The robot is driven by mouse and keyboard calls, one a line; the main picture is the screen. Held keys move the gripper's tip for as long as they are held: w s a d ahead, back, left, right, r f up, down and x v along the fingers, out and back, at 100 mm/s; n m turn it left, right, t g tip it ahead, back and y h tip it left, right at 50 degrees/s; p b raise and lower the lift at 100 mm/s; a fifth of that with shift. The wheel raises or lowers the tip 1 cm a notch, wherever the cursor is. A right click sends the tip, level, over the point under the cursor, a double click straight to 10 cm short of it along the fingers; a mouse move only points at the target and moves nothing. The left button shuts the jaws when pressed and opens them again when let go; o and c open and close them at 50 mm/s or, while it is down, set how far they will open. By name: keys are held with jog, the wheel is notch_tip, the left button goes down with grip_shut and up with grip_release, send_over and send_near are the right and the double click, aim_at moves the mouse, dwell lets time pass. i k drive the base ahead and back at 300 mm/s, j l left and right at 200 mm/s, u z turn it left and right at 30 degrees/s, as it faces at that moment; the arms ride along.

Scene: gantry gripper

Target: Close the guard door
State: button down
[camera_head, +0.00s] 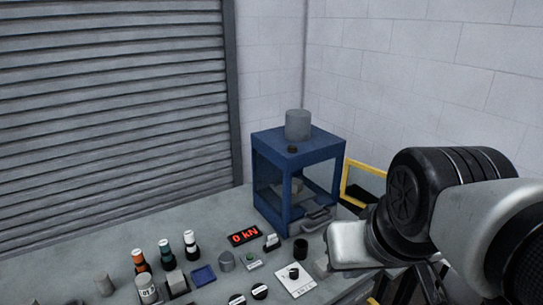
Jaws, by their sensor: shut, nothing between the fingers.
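A blue box-shaped frame (299,150) with clear or open sides stands at the back right of the grey bench. A yellow-framed guard door (346,184) stands out from its right side, swung open, and its right part is hidden behind my arm. Inside the blue frame is a grey block, with a grey handle-like part (316,213) at its front. My gripper (405,287) is at the lower right, in front of and below the yellow frame and apart from it. It is shut and empty, and its tips are partly cut off by the picture edge.
A grey cylinder (298,124) sits on top of the blue frame. A wall and shutter close off the back.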

aim_at(348, 162)
jog(key=i+l, duration=0.1)
jog(key=l, duration=0.3)
jog(key=i+l+z, duration=0.1)
jog(key=l, duration=0.3)
jog(key=i+l, duration=0.15)
jog(key=l, duration=0.25)
jog(key=i+l+z, duration=0.1)
jog(key=l, duration=0.3)
